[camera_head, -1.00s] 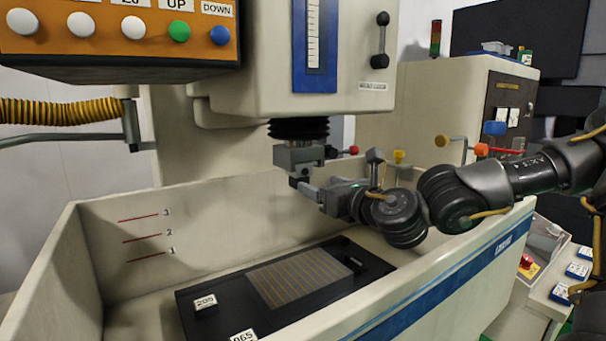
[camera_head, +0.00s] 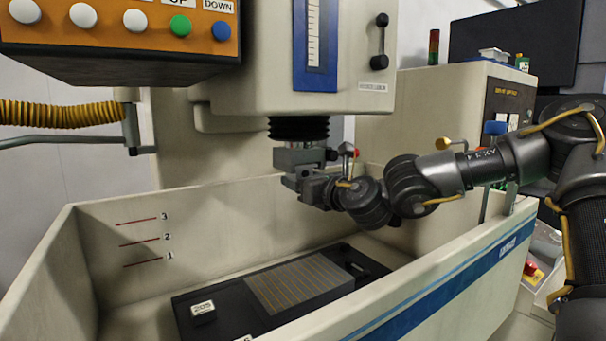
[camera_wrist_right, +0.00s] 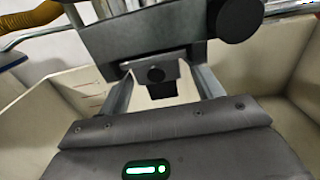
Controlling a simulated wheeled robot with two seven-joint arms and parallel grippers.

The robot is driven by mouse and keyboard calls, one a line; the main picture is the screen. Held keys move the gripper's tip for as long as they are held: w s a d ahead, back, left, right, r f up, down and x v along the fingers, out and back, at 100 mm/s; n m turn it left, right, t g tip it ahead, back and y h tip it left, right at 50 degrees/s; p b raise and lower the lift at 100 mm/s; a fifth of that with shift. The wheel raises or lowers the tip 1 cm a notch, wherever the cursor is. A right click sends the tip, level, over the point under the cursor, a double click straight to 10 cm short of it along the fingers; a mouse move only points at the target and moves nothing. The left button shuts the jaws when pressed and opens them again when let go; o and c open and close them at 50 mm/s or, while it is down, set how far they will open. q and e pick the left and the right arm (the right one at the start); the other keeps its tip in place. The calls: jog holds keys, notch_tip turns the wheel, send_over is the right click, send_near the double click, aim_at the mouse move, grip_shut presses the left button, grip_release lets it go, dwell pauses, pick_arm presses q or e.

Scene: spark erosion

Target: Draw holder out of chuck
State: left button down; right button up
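The grey chuck (camera_head: 300,157) hangs under the black bellows of the machine head. A small dark holder (camera_wrist_right: 160,88) shows in the wrist view below the chuck (camera_wrist_right: 150,45), which fills the top of that view. In the head view the holder is largely hidden by my gripper. My right gripper (camera_head: 304,182) is just below the chuck. In the wrist view my right gripper's fingers (camera_wrist_right: 163,78) stand on either side of the holder, with visible gaps, so they look open. Whether the fingertips touch the chuck is hidden. My left gripper is not in view.
The tank's front wall (camera_head: 440,280) lies below my right arm. A dark plate (camera_head: 240,325) with a ribbed grey block (camera_head: 300,283) lies in the tank. An orange button panel (camera_head: 120,45) hangs at upper left. The left part of the tank is clear.

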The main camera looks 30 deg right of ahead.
jog(key=c, duration=1.2)
jog(key=shift+r+b, duration=0.1)
jog(key=shift+b, duration=0.2)
jog(key=shift+s+b, duration=0.5)
jog(key=shift+s, duration=1.25)
jog(key=shift+s, duration=0.1)
dwell(0.4)
jog(key=shift+s+a+b, duration=0.15)
jog(key=shift+s+b, duration=0.75)
jog(key=shift+s, duration=4.3)
